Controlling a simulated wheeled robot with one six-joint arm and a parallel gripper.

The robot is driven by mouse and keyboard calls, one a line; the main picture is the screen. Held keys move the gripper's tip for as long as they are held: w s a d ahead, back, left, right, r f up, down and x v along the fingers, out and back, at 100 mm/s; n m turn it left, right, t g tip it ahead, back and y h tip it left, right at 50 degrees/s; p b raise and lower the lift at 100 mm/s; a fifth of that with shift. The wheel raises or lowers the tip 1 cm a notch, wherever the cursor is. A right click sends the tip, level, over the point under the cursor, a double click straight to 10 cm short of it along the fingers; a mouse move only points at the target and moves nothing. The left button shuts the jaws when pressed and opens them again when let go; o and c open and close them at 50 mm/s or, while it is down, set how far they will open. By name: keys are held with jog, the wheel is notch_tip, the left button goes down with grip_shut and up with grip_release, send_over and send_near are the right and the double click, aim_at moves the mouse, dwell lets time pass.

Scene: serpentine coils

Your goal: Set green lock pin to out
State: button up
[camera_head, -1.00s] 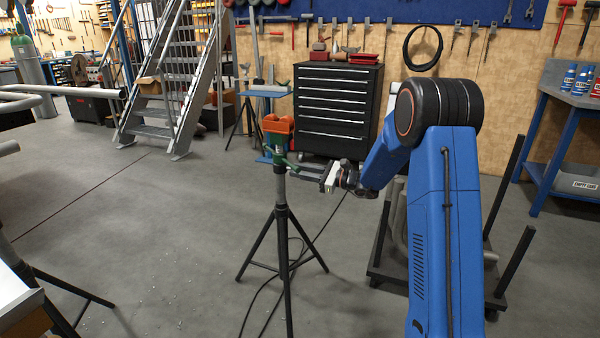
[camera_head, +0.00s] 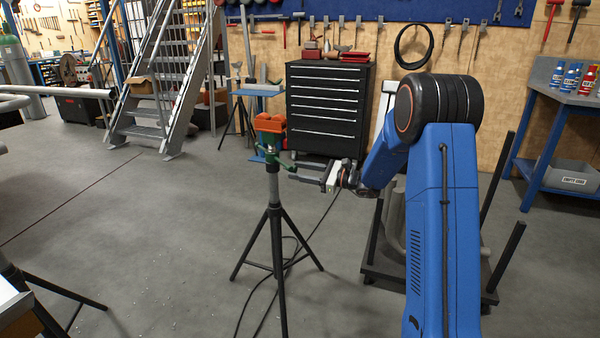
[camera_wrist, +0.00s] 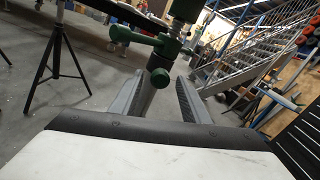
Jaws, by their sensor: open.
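A dark tripod stand (camera_head: 275,230) carries an orange V-shaped head (camera_head: 269,123) with a green collar (camera_head: 271,153) below it. In the wrist view, green fittings show on the post: a cross-piece with a round end (camera_wrist: 119,33) and a rounded green knob (camera_wrist: 160,77) facing me. I cannot tell for certain which part is the lock pin, or its setting. My gripper (camera_head: 292,172) is open, right of the post at about collar height. In the wrist view its two fingers (camera_wrist: 158,88) lie on either side of the post and knob, with visible gaps. Contact is not clear.
A black drawer cabinet (camera_head: 327,105) and a blue stand (camera_head: 257,92) stand behind. A dark cart with upright posts (camera_head: 508,255) is at right, near my arm. A cable (camera_head: 310,252) lies by the tripod. The floor to the left is largely clear.

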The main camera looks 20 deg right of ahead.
jog(key=v, duration=1.7)
jog(key=shift+d, duration=0.15)
jog(key=shift+s, duration=0.1)
jog(key=shift+r, duration=0.1)
jog(key=s+a+r+n+g+h, duration=0.15)
jog(key=s+a+n+g, duration=0.3)
jog(key=s+a, duration=0.55)
jog(key=s+a+r+n+g+h, duration=0.1)
jog(key=s+a+n+g+h, duration=0.25)
jog(key=s+a+n, duration=0.55)
jog(key=s+d+n+h, duration=0.2)
jog(key=s+n+h, duration=0.1)
jog(key=s, duration=0.5)
jog(key=s+d+f+n+t+h, duration=0.1)
jog(key=s+d+n+h, duration=0.1)
jog(key=s, duration=0.6)
jog(key=s+d+n+t+h, duration=0.1)
jog(key=s+d+n+h, duration=0.2)
jog(key=s, duration=0.6)
jog(key=shift+d+f+n+h, duration=0.3)
jog(key=shift+d+h, duration=0.25)
jog(key=shift+h, duration=0.25)
